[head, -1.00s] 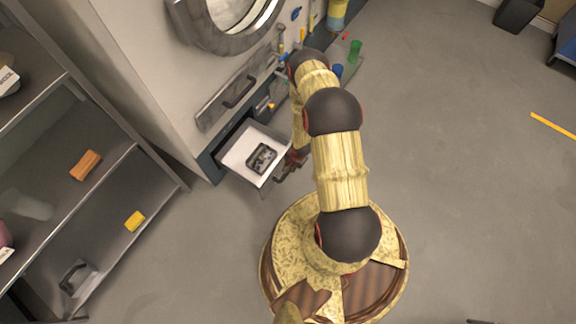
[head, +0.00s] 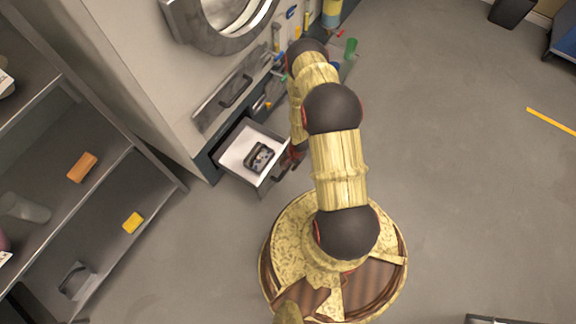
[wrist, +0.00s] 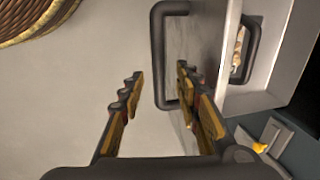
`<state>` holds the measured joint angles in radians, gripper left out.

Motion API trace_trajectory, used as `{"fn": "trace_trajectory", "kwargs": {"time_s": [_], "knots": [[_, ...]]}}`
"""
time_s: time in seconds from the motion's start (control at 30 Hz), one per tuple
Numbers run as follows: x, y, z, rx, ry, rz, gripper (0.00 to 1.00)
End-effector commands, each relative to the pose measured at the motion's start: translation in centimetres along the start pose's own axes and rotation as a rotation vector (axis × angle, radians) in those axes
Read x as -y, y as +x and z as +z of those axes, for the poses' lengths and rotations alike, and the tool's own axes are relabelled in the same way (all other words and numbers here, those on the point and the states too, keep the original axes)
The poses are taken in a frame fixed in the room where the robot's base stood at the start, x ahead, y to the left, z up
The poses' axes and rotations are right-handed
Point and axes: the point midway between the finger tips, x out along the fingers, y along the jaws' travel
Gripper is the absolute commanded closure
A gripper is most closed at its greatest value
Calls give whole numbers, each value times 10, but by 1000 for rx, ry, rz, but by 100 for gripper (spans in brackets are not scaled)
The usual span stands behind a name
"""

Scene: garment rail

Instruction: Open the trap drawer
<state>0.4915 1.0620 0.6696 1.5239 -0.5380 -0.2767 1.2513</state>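The trap drawer (head: 235,156) stands pulled out low on the machine, its white inside showing in the head view. A dark-framed object (head: 259,157) lies in it. In the wrist view, the grey drawer front (wrist: 207,35) carries a dark bar handle (wrist: 157,55). My gripper (wrist: 158,83) is open, with its two fingers apart at the handle's lower end. The handle bar shows between the fingers; I cannot tell whether they touch it. In the head view my arm mostly hides the gripper, just right of the drawer.
A closed panel with a dark handle (head: 236,91) and a round door (head: 228,25) are above the drawer. A shelf unit (head: 150,192) with an orange block (head: 82,167) and a yellow block (head: 132,223) stands left.

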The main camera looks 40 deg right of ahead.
Motion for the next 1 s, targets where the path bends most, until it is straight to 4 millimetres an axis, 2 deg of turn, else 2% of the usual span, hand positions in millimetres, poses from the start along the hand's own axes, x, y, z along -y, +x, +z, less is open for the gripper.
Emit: {"fn": "trace_trajectory", "kwargs": {"time_s": [0.03,0.3,0.5,0.67,1.0], "knots": [[1,-11,-1,-2,1,-2,67],[0,-60,-1,-1,2,0,67],[0,-83,0,0,1,0,67],[0,-91,0,1,2,1,67],[0,-91,0,1,1,1,67]]}}
